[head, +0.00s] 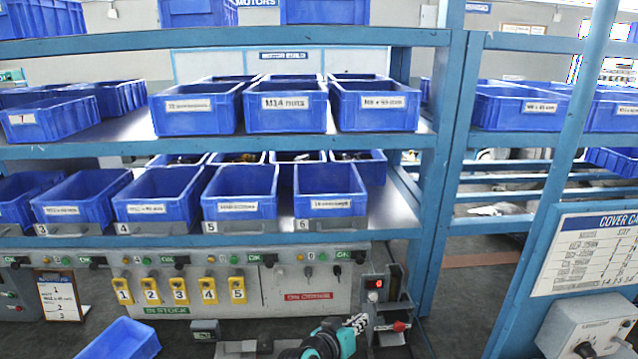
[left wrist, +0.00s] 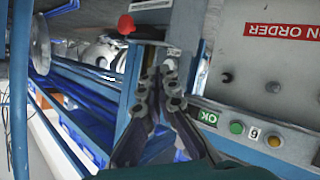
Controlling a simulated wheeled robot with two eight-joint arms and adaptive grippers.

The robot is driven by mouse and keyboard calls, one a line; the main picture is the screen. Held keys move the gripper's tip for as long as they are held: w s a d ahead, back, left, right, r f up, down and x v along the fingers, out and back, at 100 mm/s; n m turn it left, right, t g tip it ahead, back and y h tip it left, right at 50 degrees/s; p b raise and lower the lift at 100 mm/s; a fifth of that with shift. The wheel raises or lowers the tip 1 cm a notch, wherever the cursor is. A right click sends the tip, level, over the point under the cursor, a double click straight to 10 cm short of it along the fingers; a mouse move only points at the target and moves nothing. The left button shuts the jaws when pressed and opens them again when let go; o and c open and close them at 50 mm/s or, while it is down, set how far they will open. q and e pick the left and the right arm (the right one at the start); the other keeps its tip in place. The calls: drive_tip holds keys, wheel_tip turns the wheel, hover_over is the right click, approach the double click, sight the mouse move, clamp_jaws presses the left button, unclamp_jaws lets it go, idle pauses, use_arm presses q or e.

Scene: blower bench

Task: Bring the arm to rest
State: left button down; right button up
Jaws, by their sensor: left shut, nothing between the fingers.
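My left gripper (head: 357,322) shows at the bottom of the head view, right of centre, with a teal and black body and grey linked fingers. It is shut and empty, in front of the bench's control panel and close to a grey box with a red knob (head: 399,326). In the left wrist view the fingers (left wrist: 161,78) come together over the blue frame, with nothing between them. My right gripper is in neither view.
A blue rack (head: 300,37) holds rows of labelled blue bins (head: 286,118). Below is a grey panel (head: 272,288) with buttons and yellow number tags. A loose blue bin (head: 122,343) is at lower left. A blue post (head: 568,150) and a white sign (head: 590,248) stand at right.

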use_arm(q)
drive_tip(key=s+a+n+g+y, duration=0.1)
drive_tip(key=s+a+y, duration=0.3)
drive_tip(key=s+a, duration=0.7)
drive_tip(key=s+a+n+g+y, duration=0.1)
drive_tip(key=s+a+y, duration=0.3)
drive_tip(key=s+a, duration=0.7)
drive_tip(key=a+g, duration=0.1)
drive_tip(key=a, duration=0.6)
drive_tip(key=shift+s+a+f+n, duration=0.3)
drive_tip(key=shift+f+n, duration=0.1)
